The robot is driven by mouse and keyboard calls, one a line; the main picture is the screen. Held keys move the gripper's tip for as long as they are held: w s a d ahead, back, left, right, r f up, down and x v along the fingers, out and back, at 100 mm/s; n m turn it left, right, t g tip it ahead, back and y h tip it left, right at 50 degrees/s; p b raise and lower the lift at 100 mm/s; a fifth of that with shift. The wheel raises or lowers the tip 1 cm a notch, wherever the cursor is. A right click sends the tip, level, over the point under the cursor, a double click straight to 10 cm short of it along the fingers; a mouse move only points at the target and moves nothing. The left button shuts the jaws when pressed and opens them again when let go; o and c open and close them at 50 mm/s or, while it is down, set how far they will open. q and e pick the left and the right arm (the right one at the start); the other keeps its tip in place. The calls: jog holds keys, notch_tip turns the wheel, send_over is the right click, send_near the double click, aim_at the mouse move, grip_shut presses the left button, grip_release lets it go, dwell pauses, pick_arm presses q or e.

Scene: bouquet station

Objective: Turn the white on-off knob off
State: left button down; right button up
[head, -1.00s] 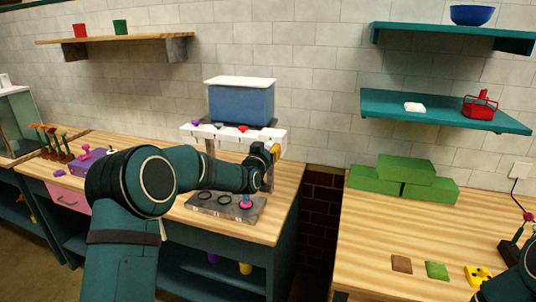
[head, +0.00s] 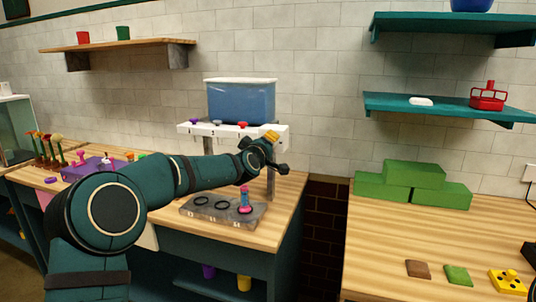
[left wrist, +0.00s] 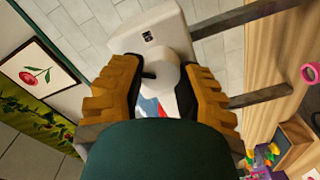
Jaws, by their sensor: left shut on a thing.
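The white knob (left wrist: 160,69) shows in the left wrist view on the end face of a white housing (left wrist: 160,30), with a small dark marking above it. A dark pointer sticks out on the knob's left side. My left gripper (left wrist: 158,90) has its yellow-padded fingers on either side of the knob, shut on it. In the head view my left gripper (head: 272,137) is at the right end of the white housing (head: 215,131), and the knob is hidden there.
A blue tank (head: 241,102) stands on the housing. Below is a grey tray (head: 190,209) with dark rings and a pink piece (head: 245,209). Green blocks (head: 414,186) sit on the right table, beyond a gap. A teal shelf (head: 450,105) hangs above.

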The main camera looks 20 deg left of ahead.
pick_arm(q)
jog(key=shift+a+r+n+b, duration=0.1)
jog(key=shift+n+b, duration=0.45)
jog(key=shift+n, duration=2.55)
jog(key=c, duration=0.6)
grip_release()
jog(key=shift+w, duration=0.1)
jog(key=shift+o, duration=0.2)
jog(key=s, duration=1.2)
jog(key=shift+a, duration=0.15)
jog(key=shift+f, duration=0.2)
